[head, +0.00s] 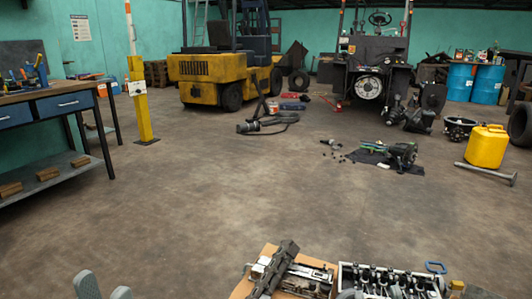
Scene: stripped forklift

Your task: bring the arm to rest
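The rest of my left arm is below the frame. A small grey rounded shape at the bottom edge, in front of the engine part (385,278), may be a tip of my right gripper. Too little of it shows to tell its state.
A board with a dark metal assembly (272,272) lies bottom centre, beside the engine part. A workbench (60,102) stands at left, a yellow post (143,105) behind it. A yellow jerrycan (487,146) stands at right.

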